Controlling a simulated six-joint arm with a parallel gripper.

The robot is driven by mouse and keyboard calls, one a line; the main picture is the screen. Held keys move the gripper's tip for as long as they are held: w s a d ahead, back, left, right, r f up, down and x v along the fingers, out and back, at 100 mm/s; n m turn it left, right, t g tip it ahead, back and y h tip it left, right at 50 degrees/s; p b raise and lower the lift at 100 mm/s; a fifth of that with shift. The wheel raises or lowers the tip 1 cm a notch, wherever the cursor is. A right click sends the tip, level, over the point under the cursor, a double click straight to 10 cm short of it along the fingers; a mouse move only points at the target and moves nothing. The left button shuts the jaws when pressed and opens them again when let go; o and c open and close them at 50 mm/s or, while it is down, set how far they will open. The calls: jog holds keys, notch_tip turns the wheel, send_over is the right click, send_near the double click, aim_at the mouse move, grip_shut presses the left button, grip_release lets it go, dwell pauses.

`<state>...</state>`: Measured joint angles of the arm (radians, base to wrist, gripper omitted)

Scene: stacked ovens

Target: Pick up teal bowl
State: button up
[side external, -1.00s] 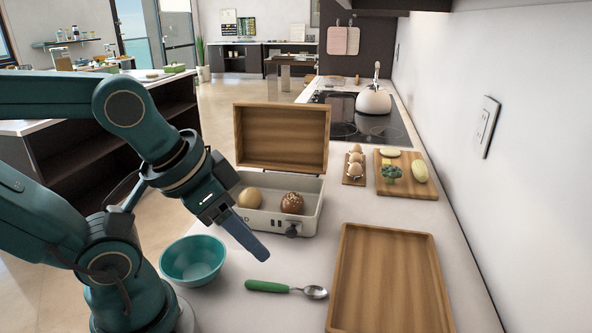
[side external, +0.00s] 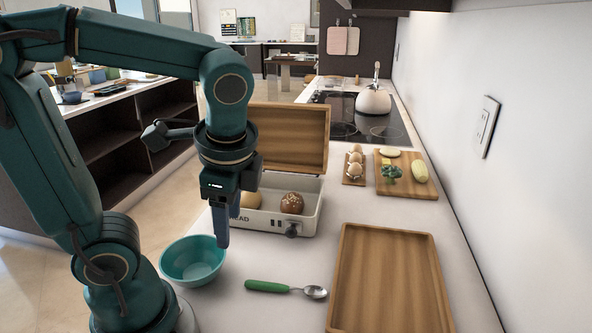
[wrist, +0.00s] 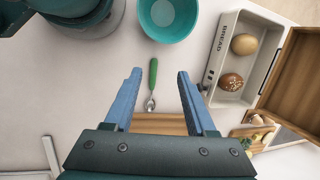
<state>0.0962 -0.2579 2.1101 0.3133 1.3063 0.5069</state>
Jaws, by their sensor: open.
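The teal bowl (side external: 193,261) stands upright and empty on the white counter, close to my base, in the side external view. In the wrist view the bowl (wrist: 168,17) is at the top edge, cut off slightly, beyond my fingertips. My gripper (side external: 222,240) points downward above the counter, over the bowl's right rear side in the side view. In the wrist view my gripper (wrist: 155,75) has its two blue fingers wide apart with nothing between them except the spoon's view below. The gap to the bowl's rim is hard to judge.
A green-handled spoon (side external: 285,289) lies right of the bowl. A bread box (side external: 262,218) with its wooden lid (side external: 295,140) raised holds two bread rolls behind. A wooden tray (side external: 388,315) is at the right front. A cutting board (side external: 405,185) with food is farther back.

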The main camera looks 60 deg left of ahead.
jog(key=w+a+f+m+g+y, duration=0.2)
jog(key=w+f+m+g+y, duration=0.15)
jog(key=m, duration=0.25)
jog(key=m+g+y, duration=0.2)
jog(key=m+y, duration=0.1)
jog(key=y, duration=0.1)
send_near(221, 252)
jog(key=shift+a, duration=0.25)
jog(key=shift+s+f, duration=0.15)
jog(key=shift+f, duration=0.05)
jog(key=x, duration=1.2)
jog(key=shift+r, duration=0.15)
grip_shut()
